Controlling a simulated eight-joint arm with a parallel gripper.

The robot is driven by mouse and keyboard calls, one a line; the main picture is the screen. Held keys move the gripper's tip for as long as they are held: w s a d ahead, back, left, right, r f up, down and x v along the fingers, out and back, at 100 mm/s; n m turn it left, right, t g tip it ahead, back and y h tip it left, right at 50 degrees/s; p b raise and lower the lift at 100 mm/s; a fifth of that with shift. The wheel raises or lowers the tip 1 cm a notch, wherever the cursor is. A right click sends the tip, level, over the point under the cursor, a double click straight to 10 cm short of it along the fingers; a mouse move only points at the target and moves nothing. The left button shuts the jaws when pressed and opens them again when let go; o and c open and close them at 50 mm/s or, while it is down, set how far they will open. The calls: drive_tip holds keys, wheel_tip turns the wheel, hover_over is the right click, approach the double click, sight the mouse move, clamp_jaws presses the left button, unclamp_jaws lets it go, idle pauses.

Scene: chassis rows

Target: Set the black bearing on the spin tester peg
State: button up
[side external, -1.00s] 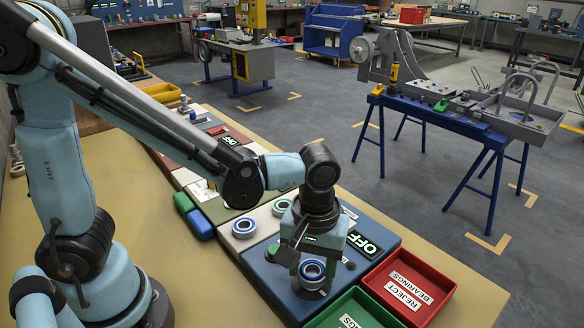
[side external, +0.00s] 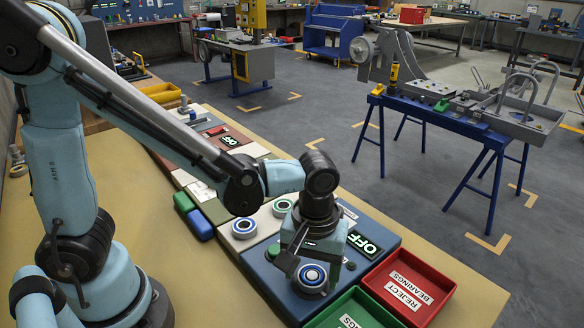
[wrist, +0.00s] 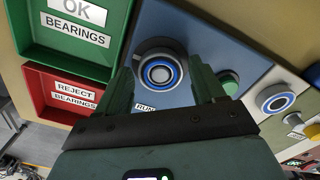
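My gripper (side external: 300,262) is over the blue spin tester panel (wrist: 205,35). In the wrist view its two dark green fingers (wrist: 163,85) are spread, one on each side of a round blue-ringed piece (wrist: 158,70) with a pale centre, with gaps between. This piece sits on a grey round base on the tester and also shows below my gripper in the side view (side external: 312,275). I cannot make out a black bearing or a bare peg in either view.
A green OK BEARINGS tray (wrist: 80,58) and a red REJECT BEARINGS tray (side external: 437,291) lie beside the tester. A green button (side external: 273,251) and an OFF sign (side external: 364,243) are on the panel.

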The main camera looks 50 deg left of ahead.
drive_tip(key=shift+o, duration=1.1)
drive_tip(key=shift+r, duration=0.1)
wheel_tip(320, 180, up, 12)
wheel_tip(320, 180, up, 7)
idle(0.9)
idle(0.5)
